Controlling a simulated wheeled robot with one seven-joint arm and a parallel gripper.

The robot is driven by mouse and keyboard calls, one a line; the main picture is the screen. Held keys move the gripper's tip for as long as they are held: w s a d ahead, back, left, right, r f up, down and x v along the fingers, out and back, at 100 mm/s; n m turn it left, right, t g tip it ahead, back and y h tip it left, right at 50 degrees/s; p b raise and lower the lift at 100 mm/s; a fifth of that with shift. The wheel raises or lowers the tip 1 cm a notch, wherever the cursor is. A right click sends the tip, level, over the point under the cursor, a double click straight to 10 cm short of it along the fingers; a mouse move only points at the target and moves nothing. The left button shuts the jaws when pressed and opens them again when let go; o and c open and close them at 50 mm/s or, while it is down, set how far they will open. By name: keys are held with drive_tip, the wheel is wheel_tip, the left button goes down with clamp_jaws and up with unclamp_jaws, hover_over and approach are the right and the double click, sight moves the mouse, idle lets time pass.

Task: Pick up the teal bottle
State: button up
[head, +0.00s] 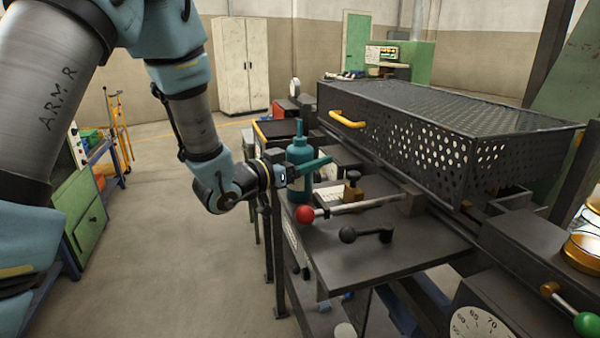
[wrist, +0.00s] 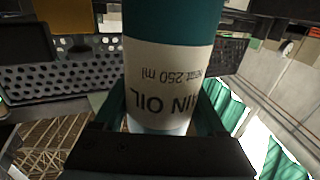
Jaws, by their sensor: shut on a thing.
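The teal bottle (head: 301,152) has a narrow spout and a pale label. It stands upright over the far left part of the dark metal bench. Whether the bottle's base touches the bench cannot be told.
A red-knobbed lever (head: 306,214) and a black-knobbed lever (head: 348,235) lie close on the bench (head: 400,245). A perforated black guard (head: 430,150) with a yellow handle (head: 346,119) stands behind to the right. The floor (head: 180,270) to the left is clear.

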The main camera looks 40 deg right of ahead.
drive_tip(key=c, duration=0.7)
clamp_jaws()
drive_tip(key=shift+r, duration=0.15)
